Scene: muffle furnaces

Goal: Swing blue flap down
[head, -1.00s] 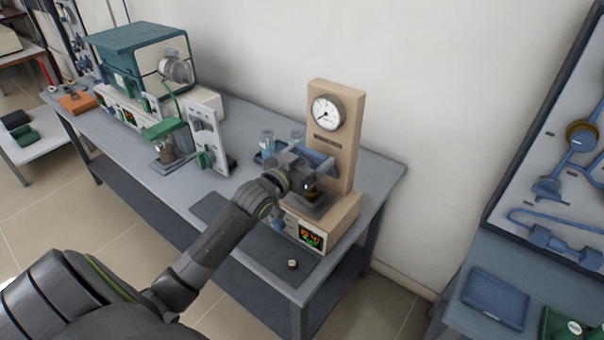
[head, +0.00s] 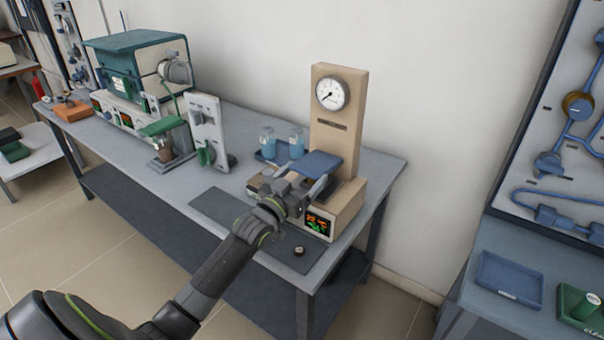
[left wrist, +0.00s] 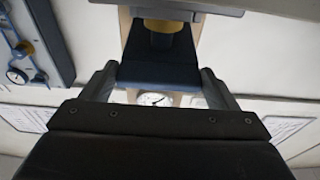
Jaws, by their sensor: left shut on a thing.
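The blue flap (head: 320,163) sticks out from the front of the beige upright device, below its round gauge (head: 332,92), and looks roughly level. My left gripper (head: 301,178) is shut on the flap's front part, with one finger at each side. In the left wrist view the dark blue flap (left wrist: 158,74) spans between the fingers of my left gripper (left wrist: 158,82), and a brass-coloured part (left wrist: 163,26) shows beyond it. The area under the flap is partly hidden in the head view. My right gripper is not in view.
The device's base has a lit display (head: 318,222). Two blue-tinted beakers (head: 297,143) stand close left of the device. A small round knob (head: 299,251) lies on the dark mat. A green furnace (head: 140,70) stands farther left; a blue tray (head: 509,277) is at right.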

